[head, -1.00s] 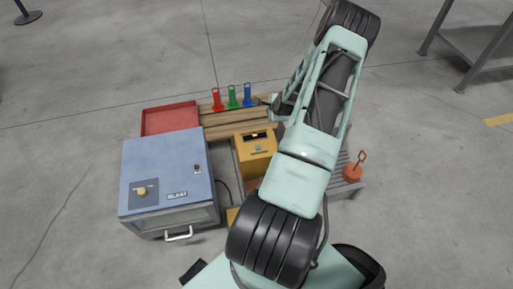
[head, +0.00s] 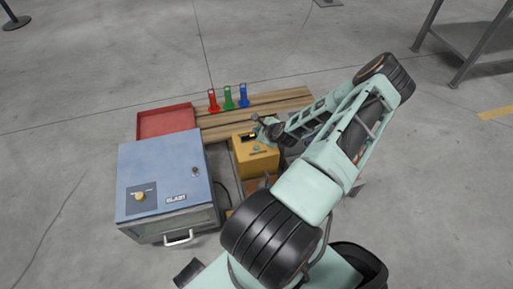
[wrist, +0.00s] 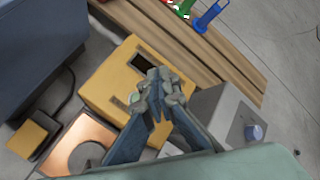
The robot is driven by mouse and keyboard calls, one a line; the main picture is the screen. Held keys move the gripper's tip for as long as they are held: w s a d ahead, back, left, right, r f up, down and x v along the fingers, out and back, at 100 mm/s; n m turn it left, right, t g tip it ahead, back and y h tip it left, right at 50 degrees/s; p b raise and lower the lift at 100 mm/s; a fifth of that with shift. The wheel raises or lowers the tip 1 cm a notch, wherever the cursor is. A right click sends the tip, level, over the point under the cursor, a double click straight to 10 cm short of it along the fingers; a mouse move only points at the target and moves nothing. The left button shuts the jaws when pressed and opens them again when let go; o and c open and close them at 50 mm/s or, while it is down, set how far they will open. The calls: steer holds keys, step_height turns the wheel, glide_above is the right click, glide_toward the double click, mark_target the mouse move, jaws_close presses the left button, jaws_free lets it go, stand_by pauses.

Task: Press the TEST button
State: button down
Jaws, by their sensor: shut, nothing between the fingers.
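A yellow box (head: 254,160) with a small dark display stands on the bench between the blue cabinet and my arm. It also shows in the wrist view (wrist: 110,82), with its dark display window (wrist: 142,62). A small pale green spot (wrist: 134,98) shows on its top beside the fingers; it may be a button, but no TEST lettering is readable. My gripper (wrist: 158,92) is shut and empty, its tips over the right part of the yellow box. I cannot tell whether they touch it. In the head view my gripper (head: 262,124) is at the box's back edge.
A blue cabinet (head: 160,165) with a yellow knob (head: 140,196) stands at left, a red tray (head: 166,122) behind it. The wrist view shows a grey box with a blue knob (wrist: 254,132) and a copper-coloured plate (wrist: 80,140).

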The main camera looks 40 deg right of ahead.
mark_target(257, 149)
steer(key=shift+f+b, duration=3.15)
steer(key=shift+f, duration=1.25)
steer(key=shift+f+b, duration=0.3)
steer(key=shift+f, duration=0.15)
steer(key=shift+f, duration=0.35)
steer(key=shift+r, duration=0.1)
steer(key=shift+r+p, duration=0.55)
steer(key=shift+r, duration=0.15)
steer(key=shift+r, duration=0.1)
steer(key=shift+r+p, duration=1.75)
steer(key=shift+r, duration=0.7)
